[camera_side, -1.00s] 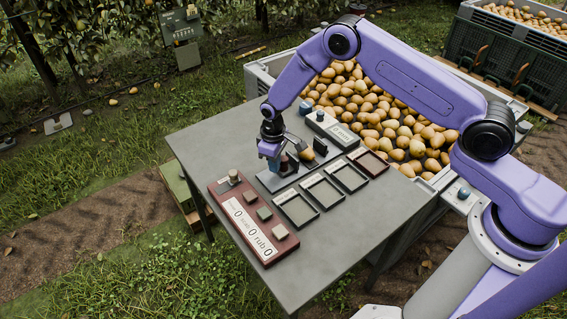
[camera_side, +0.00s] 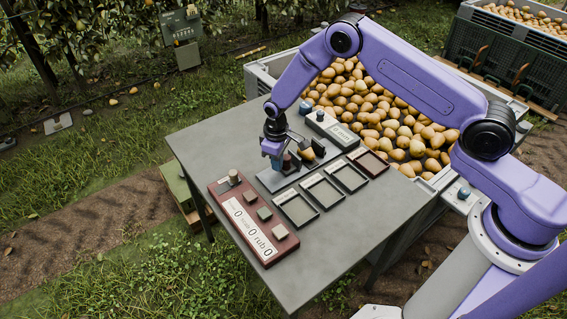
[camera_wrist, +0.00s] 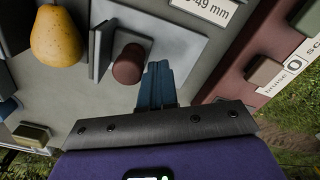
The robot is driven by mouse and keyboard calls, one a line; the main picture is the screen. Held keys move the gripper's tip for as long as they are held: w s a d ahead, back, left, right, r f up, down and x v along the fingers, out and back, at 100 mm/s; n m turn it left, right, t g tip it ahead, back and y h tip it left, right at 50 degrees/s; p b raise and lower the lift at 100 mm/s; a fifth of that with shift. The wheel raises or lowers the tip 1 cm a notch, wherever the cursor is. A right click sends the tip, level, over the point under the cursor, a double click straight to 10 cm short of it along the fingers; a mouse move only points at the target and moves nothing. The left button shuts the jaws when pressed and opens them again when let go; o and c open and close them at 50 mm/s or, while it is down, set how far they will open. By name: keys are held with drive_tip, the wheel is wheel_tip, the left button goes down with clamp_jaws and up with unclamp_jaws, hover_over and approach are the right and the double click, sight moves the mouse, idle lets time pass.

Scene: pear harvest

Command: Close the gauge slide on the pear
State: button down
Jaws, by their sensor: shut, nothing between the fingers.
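The yellow-brown pear (camera_wrist: 56,38) sits on the grey gauge at the upper left of the wrist view; it is small in the side view (camera_side: 307,153). The gauge slide has an upright grey plate (camera_wrist: 101,48) and a reddish-brown knob (camera_wrist: 127,64). The plate stands right of the pear, with a narrow gap seeming to show between them. My gripper (camera_wrist: 158,68) is shut and empty, its blue fingers just right of the knob. I cannot tell whether they touch it. In the side view my gripper (camera_side: 275,162) is low over the gauge's left end.
A red panel (camera_side: 253,220) with small blocks and counters lies at the table's left front. Several shallow trays (camera_side: 322,190) sit right of the gauge. A grey device (camera_side: 333,129) stands behind. A bin of pears (camera_side: 262,80) is beyond. The table's front (camera_side: 310,250) is bare.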

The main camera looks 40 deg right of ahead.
drive_tip(key=shift+d, duration=0.85)
idle(0.7)
drive_tip(key=shift+a, duration=0.1)
drive_tip(key=shift+a, duration=0.35)
drive_tip(key=shift+r, duration=0.1)
wheel_tip(320, 180, up, 8)
idle(1.2)
